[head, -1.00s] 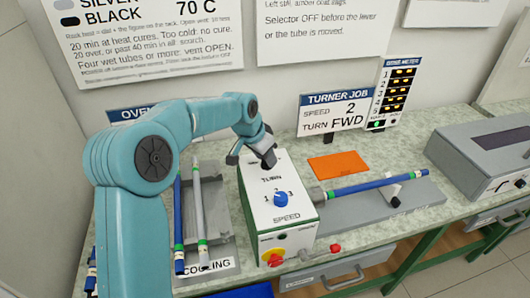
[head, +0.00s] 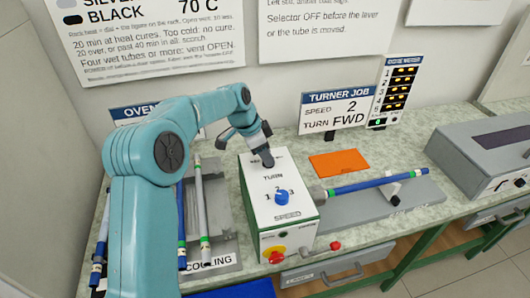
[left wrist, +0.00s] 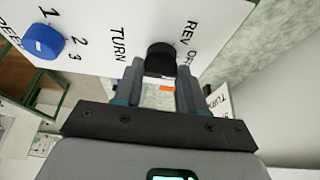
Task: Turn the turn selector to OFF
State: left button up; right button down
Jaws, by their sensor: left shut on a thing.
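The turner box (head: 296,212) is white on top and has a blue speed knob (head: 282,198) with figures 1, 2 and 3. The turn selector (left wrist: 161,58) is a black round knob near the words TURN and REV in the left wrist view. My left gripper (head: 265,160) is down at the far end of the box top. In the left wrist view its two fingers (left wrist: 161,76) are shut on the selector, one on each side. Which way the selector points cannot be made out. In the head view the gripper hides the selector. My right gripper is not in view.
A blue tube (head: 362,186) lies along the turner to the right of the box. A red lever (head: 335,245) and a red-and-yellow switch (head: 274,255) are at the box front. An orange card (head: 334,163) lies behind. The cooling rack (head: 224,262) with tubes is at the left.

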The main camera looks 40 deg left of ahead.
pick_arm(q)
jog(key=shift+d, duration=0.15)
jog(key=o, duration=1.1)
jog(key=shift+w+f, duration=0.1)
jog(key=shift+c, duration=0.2)
jog(key=shift+w, duration=0.15)
jog(key=shift+s+r, duration=0.2)
jog(key=shift+s, duration=0.05)
jog(key=v, duration=1.6)
jog(key=shift+w, duration=0.25)
jog(key=shift+w, duration=0.1)
